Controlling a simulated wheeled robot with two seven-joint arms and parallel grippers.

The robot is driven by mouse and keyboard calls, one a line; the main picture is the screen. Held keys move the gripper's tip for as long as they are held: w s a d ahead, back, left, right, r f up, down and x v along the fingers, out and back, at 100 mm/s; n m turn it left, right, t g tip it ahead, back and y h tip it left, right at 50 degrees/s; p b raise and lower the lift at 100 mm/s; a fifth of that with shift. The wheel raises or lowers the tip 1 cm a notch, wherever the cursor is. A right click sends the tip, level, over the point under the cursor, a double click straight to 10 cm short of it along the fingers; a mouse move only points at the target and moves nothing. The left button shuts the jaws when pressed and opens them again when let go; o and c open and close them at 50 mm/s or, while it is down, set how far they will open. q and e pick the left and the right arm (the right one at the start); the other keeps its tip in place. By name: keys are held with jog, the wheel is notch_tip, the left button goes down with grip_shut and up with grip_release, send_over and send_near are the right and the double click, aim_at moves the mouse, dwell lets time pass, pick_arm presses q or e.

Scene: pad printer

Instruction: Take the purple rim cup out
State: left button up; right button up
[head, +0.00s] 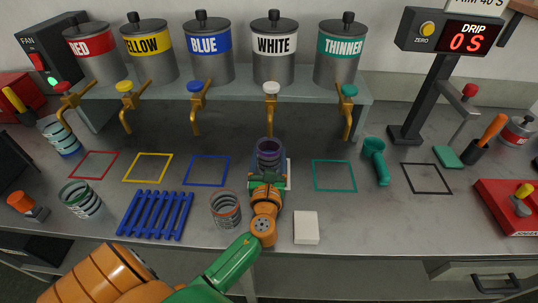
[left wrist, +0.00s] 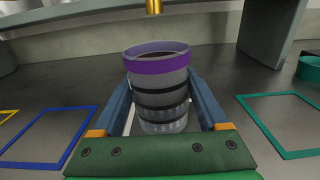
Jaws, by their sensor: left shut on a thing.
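The purple rim cup (head: 268,150) stands upright below the tap of the WHITE tank (head: 273,55). In the left wrist view the cup (left wrist: 160,88) has a purple rim, a clear body with dark bands, and something dark inside. My left gripper (head: 267,172) is shut on the cup, with one blue finger on each side of it. In the left wrist view the fingers (left wrist: 160,105) flank the cup's body. A white outlined square on the counter shows partly beside the cup. My right gripper is not in view.
Taps hang from the RED, YELLOW, BLUE and THINNER tanks. A red-rimmed cup (head: 226,210), a blue rack (head: 155,215) and a white block (head: 306,228) are near the front. The teal square (head: 334,176) and blue square (head: 206,170) are empty. A teal handled thing (head: 375,160) stands right.

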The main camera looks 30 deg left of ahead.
pick_arm(q)
jog(key=shift+p+v, duration=0.35)
jog(key=shift+v, duration=5.15)
notch_tip(320, 180, up, 5)
jog(key=p, duration=0.5)
jog(key=shift+a, duration=0.1)
